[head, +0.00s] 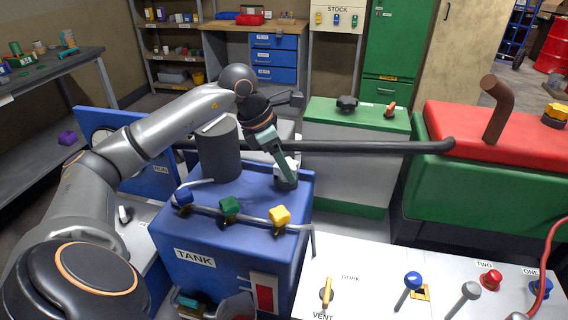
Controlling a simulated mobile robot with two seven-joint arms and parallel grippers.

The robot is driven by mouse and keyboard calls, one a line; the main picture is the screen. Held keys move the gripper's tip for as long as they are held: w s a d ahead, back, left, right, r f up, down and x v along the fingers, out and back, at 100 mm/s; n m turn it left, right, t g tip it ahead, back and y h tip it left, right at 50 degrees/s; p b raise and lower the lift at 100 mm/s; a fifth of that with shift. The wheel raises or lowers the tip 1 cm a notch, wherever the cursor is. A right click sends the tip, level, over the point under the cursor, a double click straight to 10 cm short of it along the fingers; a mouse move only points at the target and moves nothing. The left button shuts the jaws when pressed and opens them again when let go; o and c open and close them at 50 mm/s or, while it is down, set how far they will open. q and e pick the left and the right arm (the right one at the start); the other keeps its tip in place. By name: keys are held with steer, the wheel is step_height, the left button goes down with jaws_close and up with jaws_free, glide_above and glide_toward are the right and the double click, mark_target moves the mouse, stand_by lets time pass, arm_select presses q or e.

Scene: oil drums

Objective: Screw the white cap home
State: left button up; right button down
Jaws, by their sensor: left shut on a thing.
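The white cap (288,166) is on the neck at the top right of the blue tank (180,240). My left gripper (287,172) reaches down onto it from above and is shut on it. The fingers hide part of the cap, and I cannot tell how far down it sits on its thread. My right gripper does not show.
A grey cylinder (217,150) stands on the tank beside my left arm. A rail with blue, green and yellow (280,215) valve knobs runs along the tank's front. A black pipe (370,147) passes behind. A white panel (370,290) with several knobs lies at front right.

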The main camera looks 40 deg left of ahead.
arm_select(q)
steer(key=shift+s+f, duration=0.1)
steer(key=shift+f, duration=0.25)
stand_by(0.6)
steer(key=o, duration=1.4)
steer(key=shift+f, duration=0.15)
steer(key=shift+o, duration=0.2)
steer(key=shift+d, duration=0.1)
steer(key=shift+s, duration=0.1)
steer(key=v, duration=1.3)
steer(key=shift+w+r, duration=0.3)
